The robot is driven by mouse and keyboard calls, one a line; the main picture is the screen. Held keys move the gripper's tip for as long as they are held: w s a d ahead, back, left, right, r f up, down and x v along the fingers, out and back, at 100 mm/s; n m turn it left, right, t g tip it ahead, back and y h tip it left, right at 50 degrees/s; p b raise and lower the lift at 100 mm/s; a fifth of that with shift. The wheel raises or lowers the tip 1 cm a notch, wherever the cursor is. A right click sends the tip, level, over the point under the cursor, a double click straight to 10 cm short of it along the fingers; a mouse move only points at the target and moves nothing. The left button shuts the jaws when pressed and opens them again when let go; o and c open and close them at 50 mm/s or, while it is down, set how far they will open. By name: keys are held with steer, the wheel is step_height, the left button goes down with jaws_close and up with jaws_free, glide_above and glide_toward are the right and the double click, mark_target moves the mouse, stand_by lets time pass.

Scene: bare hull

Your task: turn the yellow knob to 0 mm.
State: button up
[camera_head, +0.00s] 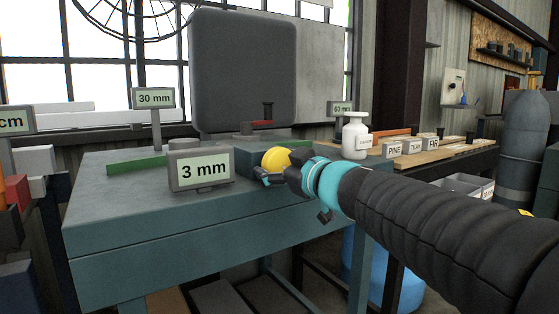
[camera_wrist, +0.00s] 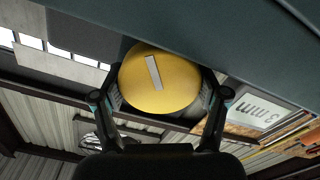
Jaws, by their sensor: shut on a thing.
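The yellow knob (camera_head: 275,158) sits on the front of a dark blue-grey block (camera_head: 243,160) on the bench. My gripper (camera_head: 268,178) is at the knob, with its fingers on either side of it. In the wrist view the knob (camera_wrist: 160,82) is a round yellow disc with a pale pointer bar, tilted slightly from the picture's vertical. My gripper (camera_wrist: 160,108) is shut on the knob there.
Signs reading "30 mm" (camera_head: 154,98) and "60 mm" (camera_head: 342,108) stand behind on the bench (camera_head: 140,215). A white bottle (camera_head: 355,137) stands right of the knob, behind my arm. Wood labels such as "PINE" (camera_head: 393,150) are further right. The bench's front left is clear.

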stand_by(0.3)
steer(key=o, duration=1.2)
steer(key=v, duration=1.2)
